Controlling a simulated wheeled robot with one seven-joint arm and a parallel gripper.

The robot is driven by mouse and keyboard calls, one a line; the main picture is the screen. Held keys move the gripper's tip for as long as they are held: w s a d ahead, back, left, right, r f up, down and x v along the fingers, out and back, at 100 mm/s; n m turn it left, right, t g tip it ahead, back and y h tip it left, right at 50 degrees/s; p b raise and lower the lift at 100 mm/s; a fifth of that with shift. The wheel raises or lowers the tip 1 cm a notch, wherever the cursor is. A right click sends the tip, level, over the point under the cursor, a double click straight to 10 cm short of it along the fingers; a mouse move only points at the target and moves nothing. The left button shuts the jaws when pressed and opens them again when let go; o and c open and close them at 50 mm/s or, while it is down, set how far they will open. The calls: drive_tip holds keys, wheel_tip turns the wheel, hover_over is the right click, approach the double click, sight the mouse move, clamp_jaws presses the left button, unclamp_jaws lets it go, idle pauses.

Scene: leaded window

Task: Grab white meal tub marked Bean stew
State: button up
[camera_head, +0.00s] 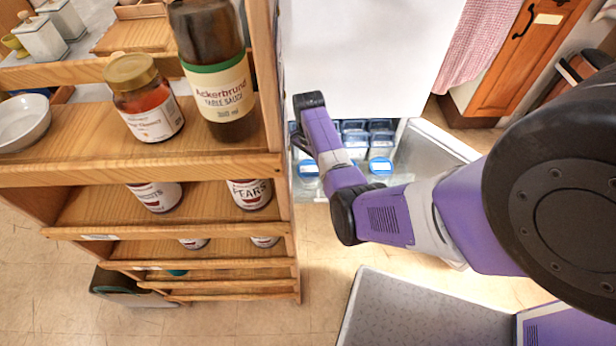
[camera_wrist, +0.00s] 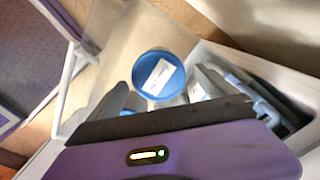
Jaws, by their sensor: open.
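Containers with blue lids stand in an open white drawer (camera_head: 405,178) below a white appliance front in the head view. One blue-lidded tub (camera_head: 307,172) is at the drawer's left and another (camera_head: 381,167) is right of my forearm. In the wrist view a round blue lid with a white label (camera_wrist: 160,77) shows just beyond my gripper (camera_wrist: 163,90), between its spread grey fingers. The label is too blurred to read, so I cannot tell if it says Bean stew. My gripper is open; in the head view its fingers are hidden.
A wooden shelf rack (camera_head: 165,165) with jars and a sauce bottle (camera_head: 215,75) stands close left of my arm. More blue-and-grey containers (camera_wrist: 262,100) lie right of the lid in the wrist view. Tiled floor (camera_head: 320,290) is free in front of the drawer.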

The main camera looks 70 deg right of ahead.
sight(309, 169)
wheel_tip(309, 169, down, 4)
drive_tip(key=shift+s+a+r+b, duration=0.1)
drive_tip(key=shift+r+b, duration=0.1)
drive_tip(key=shift+b, duration=0.2)
drive_tip(key=shift+r, duration=0.1)
drive_tip(key=c, duration=1.8)
drive_tip(key=shift+r, duration=0.1)
